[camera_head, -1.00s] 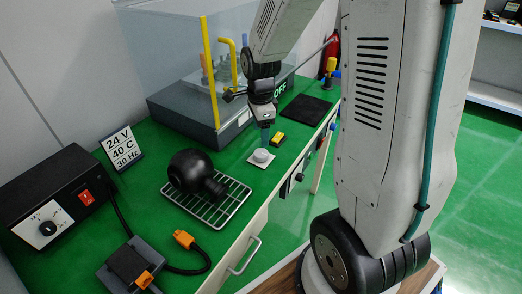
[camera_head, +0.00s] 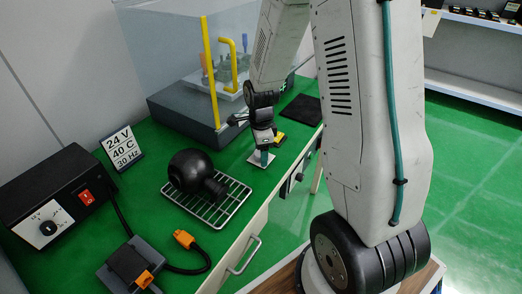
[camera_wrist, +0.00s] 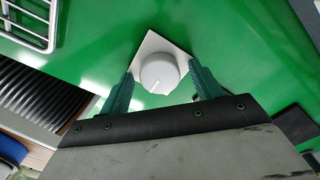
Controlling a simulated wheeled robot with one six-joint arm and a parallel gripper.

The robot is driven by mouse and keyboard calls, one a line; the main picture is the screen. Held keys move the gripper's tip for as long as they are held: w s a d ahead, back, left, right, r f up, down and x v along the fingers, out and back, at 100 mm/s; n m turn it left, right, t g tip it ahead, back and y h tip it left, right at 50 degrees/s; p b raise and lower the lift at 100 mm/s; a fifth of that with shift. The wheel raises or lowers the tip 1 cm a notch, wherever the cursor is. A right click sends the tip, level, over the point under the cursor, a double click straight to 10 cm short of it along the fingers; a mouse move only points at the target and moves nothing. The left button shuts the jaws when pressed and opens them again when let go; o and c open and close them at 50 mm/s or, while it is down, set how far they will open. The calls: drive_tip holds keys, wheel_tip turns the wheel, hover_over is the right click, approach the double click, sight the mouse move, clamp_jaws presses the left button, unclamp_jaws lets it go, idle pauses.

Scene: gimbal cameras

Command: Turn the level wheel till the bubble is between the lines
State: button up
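The level wheel is a round white knob (camera_wrist: 158,72) with a pale pointer line, on a square white plate (camera_wrist: 151,41) in the wrist view. My gripper (camera_wrist: 162,80) has its two teal fingers apart, one on each side of the knob, with a small gap showing at each side. In the head view my gripper (camera_head: 264,158) points down over the white plate (camera_head: 254,162) and hides the knob. A yellow block (camera_head: 280,138), perhaps the level, sits just behind the gripper, partly covered. No bubble or lines can be made out.
A wire rack (camera_head: 222,212) with a black round flask-like object (camera_head: 190,171) stands left of the plate. A glass-walled grey case (camera_head: 185,122) is behind. A black mat (camera_head: 302,108) lies further back. The green bench top (camera_head: 150,195) is clear around the plate.

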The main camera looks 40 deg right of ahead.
drive_tip(key=c, duration=0.9)
drive_tip(key=shift+o, duration=0.2)
drive_tip(key=shift+n, duration=0.4)
drive_tip(key=n, duration=0.3)
drive_tip(key=shift+n, duration=0.4)
drive_tip(key=n, duration=0.5)
drive_tip(key=shift+n, duration=0.3)
drive_tip(key=n, duration=0.5)
drive_tip(key=shift+n, duration=2.3)
